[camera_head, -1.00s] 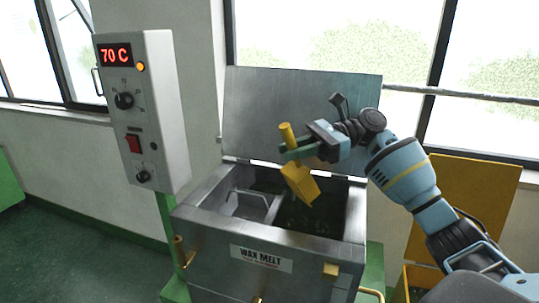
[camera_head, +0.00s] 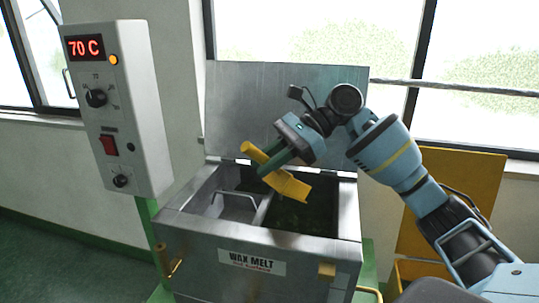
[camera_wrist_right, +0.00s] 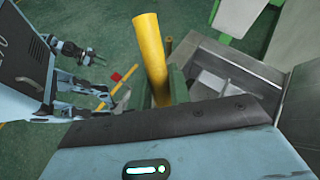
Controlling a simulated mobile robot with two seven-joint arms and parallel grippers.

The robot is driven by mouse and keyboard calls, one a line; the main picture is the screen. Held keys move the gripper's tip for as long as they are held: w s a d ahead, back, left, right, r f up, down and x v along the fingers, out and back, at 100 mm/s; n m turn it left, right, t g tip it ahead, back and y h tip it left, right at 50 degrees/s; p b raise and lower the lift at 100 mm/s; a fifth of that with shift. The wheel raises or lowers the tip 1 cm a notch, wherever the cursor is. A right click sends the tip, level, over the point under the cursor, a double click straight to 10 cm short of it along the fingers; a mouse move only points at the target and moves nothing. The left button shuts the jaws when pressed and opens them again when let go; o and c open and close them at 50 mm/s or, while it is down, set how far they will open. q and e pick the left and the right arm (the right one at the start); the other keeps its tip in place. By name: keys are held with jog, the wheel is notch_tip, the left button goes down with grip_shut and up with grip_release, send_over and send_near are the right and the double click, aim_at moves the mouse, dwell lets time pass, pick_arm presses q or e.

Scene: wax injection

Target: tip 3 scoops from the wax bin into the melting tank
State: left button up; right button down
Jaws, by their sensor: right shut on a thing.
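My right gripper (camera_head: 278,158) is shut on the yellow scoop (camera_head: 289,187) over the melting tank (camera_head: 187,228). The scoop's handle points up and left, and its pan tilts down to the right over the tank's dark right compartment. I cannot make out any wax in the pan. In the right wrist view the scoop handle (camera_wrist_right: 150,55) stands up from the jaws, and the pan is hidden. The yellow wax bin (camera_head: 418,270) is at the lower right, partly hidden by my arm. At the left of the wrist view, a dark gripper-like part (camera_wrist_right: 85,52) may be my left gripper.
The tank's metal lid (camera_head: 285,105) stands open behind it. A wire handle (camera_head: 236,200) shows in the left compartment. A control box (camera_head: 118,110) reading 70 C stands on a green post to the left. The bin's yellow lid (camera_head: 462,190) is raised.

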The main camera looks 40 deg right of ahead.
jog(key=shift+a+f, duration=0.3)
jog(key=shift+f, duration=0.15)
jog(key=shift+s+a+h+p, duration=0.1)
jog(key=shift+a+h+p, duration=0.45)
jog(key=shift+h+p, duration=0.55)
pick_arm(q)
jog(key=shift+t, duration=0.5)
jog(key=w+r, duration=0.1)
jog(key=r, duration=0.1)
jog(key=w+r+p, duration=0.1)
jog(key=w, duration=0.1)
jog(key=shift+w+a+r, duration=0.1)
jog(key=shift+a+r, duration=0.25)
pick_arm(e)
jog(key=h, duration=0.1)
jog(key=a+h, duration=0.1)
jog(key=shift+a+f+n+h, duration=0.2)
jog(key=shift+f+n+h, duration=0.1)
jog(key=shift+h, duration=0.1)
pick_arm(q)
jog(key=shift+d, duration=0.1)
